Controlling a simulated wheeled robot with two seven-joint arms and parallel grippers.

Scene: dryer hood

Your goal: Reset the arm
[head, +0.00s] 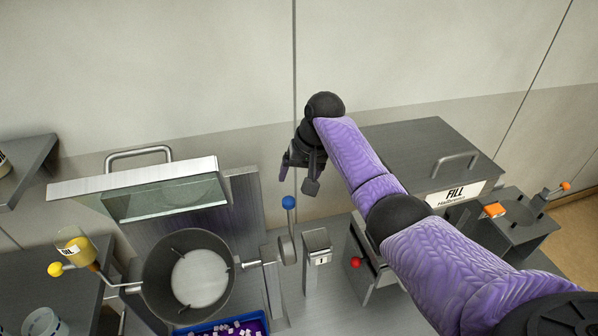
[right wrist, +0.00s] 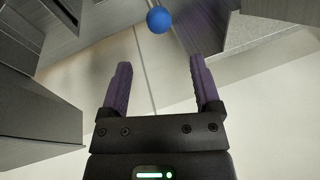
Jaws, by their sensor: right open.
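My right arm reaches in from the lower right of the head view, in purple and black. Its gripper (head: 301,172) hangs above and behind the blue ball knob (head: 289,202), apart from it. In the right wrist view the two purple fingers (right wrist: 161,88) stand apart with nothing between them. The blue knob (right wrist: 159,19) shows beyond the fingertips there. In the head view the knob tops a metal lever beside the round drum (head: 188,276). My left gripper is not in view.
A raised hood with a glass panel (head: 165,200) stands behind the drum. A grey box with a FILL label (head: 456,193) is at right, with a red knob (head: 355,262) in front. A small post (head: 317,245) stands right of the lever. A blue tray (head: 225,329) holds small pieces.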

